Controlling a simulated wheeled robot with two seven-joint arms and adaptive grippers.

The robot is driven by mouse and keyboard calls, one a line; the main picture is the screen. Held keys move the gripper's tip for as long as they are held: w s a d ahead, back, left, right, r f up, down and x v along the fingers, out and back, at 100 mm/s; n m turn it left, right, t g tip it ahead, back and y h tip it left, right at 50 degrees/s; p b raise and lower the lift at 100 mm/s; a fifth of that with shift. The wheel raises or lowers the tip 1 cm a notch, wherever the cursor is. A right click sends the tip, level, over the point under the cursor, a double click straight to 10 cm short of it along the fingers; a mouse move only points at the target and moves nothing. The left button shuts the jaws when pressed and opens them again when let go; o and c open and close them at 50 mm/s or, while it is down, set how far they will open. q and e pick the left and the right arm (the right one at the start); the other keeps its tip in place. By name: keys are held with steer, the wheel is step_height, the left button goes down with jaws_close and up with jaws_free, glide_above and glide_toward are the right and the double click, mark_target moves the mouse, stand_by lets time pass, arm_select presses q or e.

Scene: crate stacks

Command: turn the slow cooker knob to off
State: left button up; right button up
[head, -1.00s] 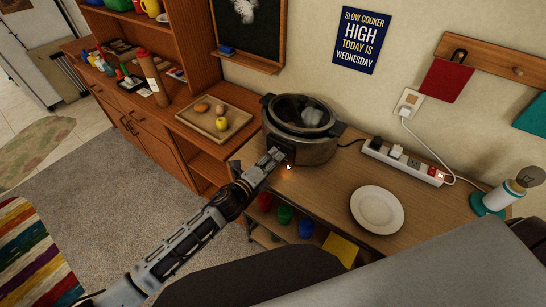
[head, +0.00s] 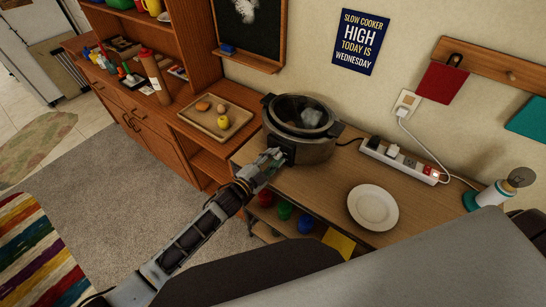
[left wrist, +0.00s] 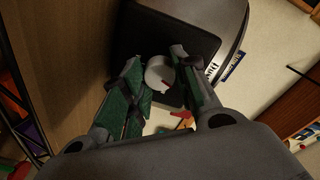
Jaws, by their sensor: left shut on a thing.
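The slow cooker (head: 312,152), dark with a glass lid, stands on the wooden counter against the wall. My left gripper (head: 272,158) reaches its front control panel and hides the knob in the head view. In the left wrist view, the pale round knob (left wrist: 158,74) sits on the black panel (left wrist: 150,32), between the green-padded fingers of my left gripper (left wrist: 160,66). The gripper is shut on the knob. I cannot read the knob's setting. My right gripper is not in view.
A white plate (head: 373,208) and a power strip (head: 398,160) lie right of the cooker. A tray (head: 207,127) with food sits to its left. A wall sign (head: 361,42) reads "SLOW COOKER HIGH TODAY IS WEDNESDAY". Coloured items stand on the shelf below.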

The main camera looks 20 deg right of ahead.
arm_select(q)
steer(key=shift+n, duration=2)
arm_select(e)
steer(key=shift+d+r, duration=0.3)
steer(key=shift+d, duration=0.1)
arm_select(q)
steer(key=shift+f, duration=0.1)
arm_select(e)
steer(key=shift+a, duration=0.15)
arm_select(q)
steer(key=o, duration=1)
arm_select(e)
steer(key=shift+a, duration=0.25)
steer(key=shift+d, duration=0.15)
arm_select(q)
steer(key=shift+v, duration=6)
steer(key=shift+w+f, duration=0.1)
